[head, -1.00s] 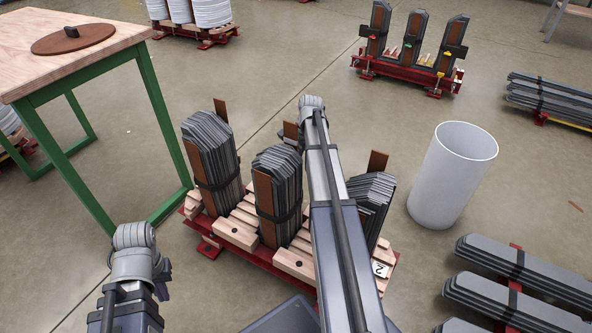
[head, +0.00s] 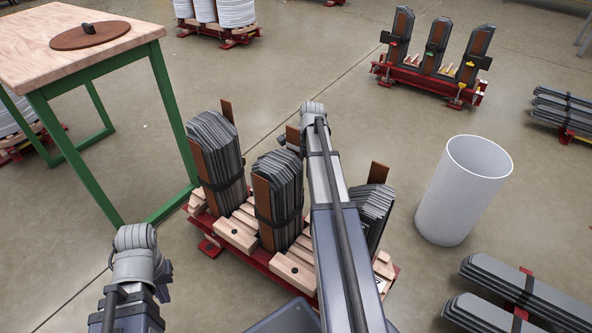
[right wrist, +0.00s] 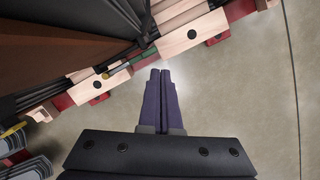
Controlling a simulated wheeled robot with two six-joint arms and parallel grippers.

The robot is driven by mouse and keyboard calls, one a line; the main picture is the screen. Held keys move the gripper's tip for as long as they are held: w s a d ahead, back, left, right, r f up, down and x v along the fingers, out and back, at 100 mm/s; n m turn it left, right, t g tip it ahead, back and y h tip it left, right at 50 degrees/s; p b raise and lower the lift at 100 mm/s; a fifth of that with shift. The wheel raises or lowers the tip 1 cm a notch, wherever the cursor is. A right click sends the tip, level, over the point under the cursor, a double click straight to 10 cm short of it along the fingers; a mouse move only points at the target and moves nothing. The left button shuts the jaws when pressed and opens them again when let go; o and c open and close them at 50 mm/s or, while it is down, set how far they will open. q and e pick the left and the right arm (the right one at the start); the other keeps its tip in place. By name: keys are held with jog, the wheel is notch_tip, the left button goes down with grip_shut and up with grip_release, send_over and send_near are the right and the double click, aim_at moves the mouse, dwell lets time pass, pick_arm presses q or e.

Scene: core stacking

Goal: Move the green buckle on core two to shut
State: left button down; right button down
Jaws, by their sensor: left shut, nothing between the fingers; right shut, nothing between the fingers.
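Core two (head: 276,200) stands in the head view on a red and wood pallet, with three upright stacks of grey sheets and brown boards. Its number plate is mostly hidden behind my right arm. The green buckle (right wrist: 144,57) shows in the right wrist view as a slanted green bar along the pallet's wooden blocks. My right gripper (right wrist: 160,72) is shut and empty, its fingertips just below the buckle; I cannot tell if they touch. In the head view my right arm hides this gripper. My left gripper (head: 163,291) is shut and empty, left of the pallet.
A wooden table with green legs (head: 165,105) stands at the left. A white cylinder (head: 462,195) stands right of core two. Grey sheet stacks (head: 525,285) lie at the lower right. Another core (head: 432,55) stands at the back right. Open floor lies between.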

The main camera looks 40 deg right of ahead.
jog(key=shift+s+d, duration=0.1)
jog(key=shift+d, duration=0.05)
jog(key=shift+s+d, duration=0.35)
jog(key=shift+d, duration=0.2)
jog(key=shift+r, duration=0.1)
jog(key=p+v, duration=0.7)
jog(key=shift+r+p, duration=0.25)
jog(key=shift+p, duration=0.05)
jog(key=shift+s+d, duration=0.1)
dwell(0.5)
